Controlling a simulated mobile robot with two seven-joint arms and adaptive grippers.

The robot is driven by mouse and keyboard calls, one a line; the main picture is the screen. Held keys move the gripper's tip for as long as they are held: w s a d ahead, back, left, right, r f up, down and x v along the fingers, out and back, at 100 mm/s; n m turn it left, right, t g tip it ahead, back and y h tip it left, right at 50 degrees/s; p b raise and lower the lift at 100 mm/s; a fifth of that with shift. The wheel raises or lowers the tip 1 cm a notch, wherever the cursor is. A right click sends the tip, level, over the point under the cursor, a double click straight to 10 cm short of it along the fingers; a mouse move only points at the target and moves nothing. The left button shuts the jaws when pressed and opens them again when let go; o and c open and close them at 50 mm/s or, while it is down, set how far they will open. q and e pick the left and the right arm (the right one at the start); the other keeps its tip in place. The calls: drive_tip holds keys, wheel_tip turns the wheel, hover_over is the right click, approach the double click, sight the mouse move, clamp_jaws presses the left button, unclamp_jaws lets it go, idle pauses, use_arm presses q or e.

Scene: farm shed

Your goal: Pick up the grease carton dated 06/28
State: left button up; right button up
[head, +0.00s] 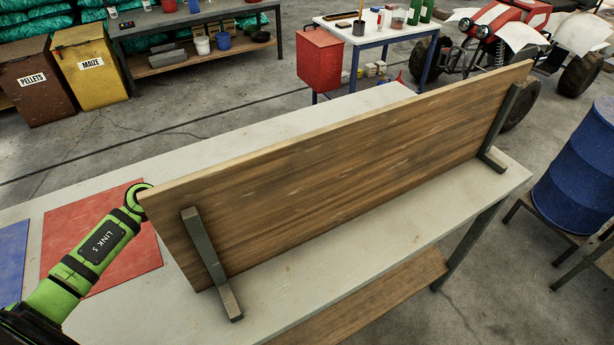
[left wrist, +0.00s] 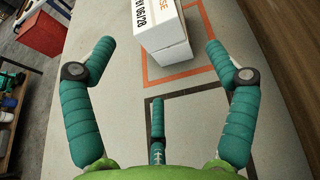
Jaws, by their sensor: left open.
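The grease carton (left wrist: 166,38) is a white box in the left wrist view, standing on the pale table. Its label shows orange letters ending in "SE" and black print reading "06/28"; its top is cut off by the frame edge. My left gripper (left wrist: 160,46) is open, with its teal fingers spread to either side of the carton's near end and apart from it. A third finger is lower in the middle. In the head view the wooden board hides the carton and my left gripper. My right gripper is in neither view.
The upright wooden board (head: 340,170) on metal brackets screens the far side of the table (head: 270,130). An orange outline (left wrist: 190,72) surrounds the carton's spot, with a black outline (left wrist: 190,94) nearer. Red (head: 100,250) and blue (head: 10,262) mats lie at left.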

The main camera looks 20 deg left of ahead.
use_arm(q)
drive_tip(key=shift+m, duration=0.4)
drive_tip(key=p+x, duration=0.3)
drive_tip(key=x, duration=0.4)
drive_tip(key=shift+w+d+f, duration=0.2)
drive_tip(key=shift+w+f, duration=0.05)
drive_tip(key=shift+s, duration=0.15)
drive_tip(key=c, duration=1.3)
drive_tip(key=shift+c, duration=0.2)
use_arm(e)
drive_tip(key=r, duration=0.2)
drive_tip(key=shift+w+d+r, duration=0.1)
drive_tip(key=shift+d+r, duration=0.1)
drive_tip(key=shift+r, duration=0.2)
